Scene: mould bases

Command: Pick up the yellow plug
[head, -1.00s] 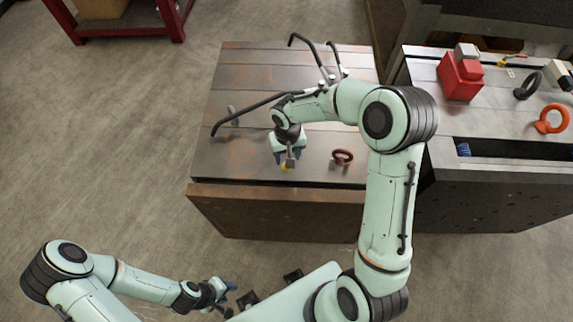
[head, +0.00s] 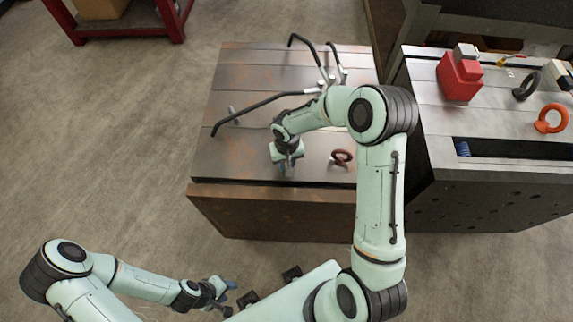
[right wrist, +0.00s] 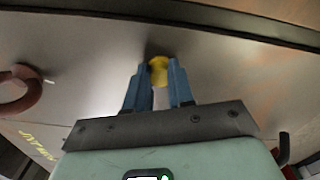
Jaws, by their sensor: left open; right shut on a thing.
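The yellow plug (right wrist: 159,70) shows in the right wrist view between the blue fingertips of my right gripper (right wrist: 160,80). The gripper is shut on it, over the metal top of the mould base. In the head view my right gripper (head: 288,163) is low over the front part of that mould base (head: 240,62), and the plug is hidden there. I cannot tell whether the plug touches the surface. My left gripper (head: 226,290) is open and empty, over the floor in front of the mould base.
A brown eye bolt (head: 342,157) stands just right of my right gripper.

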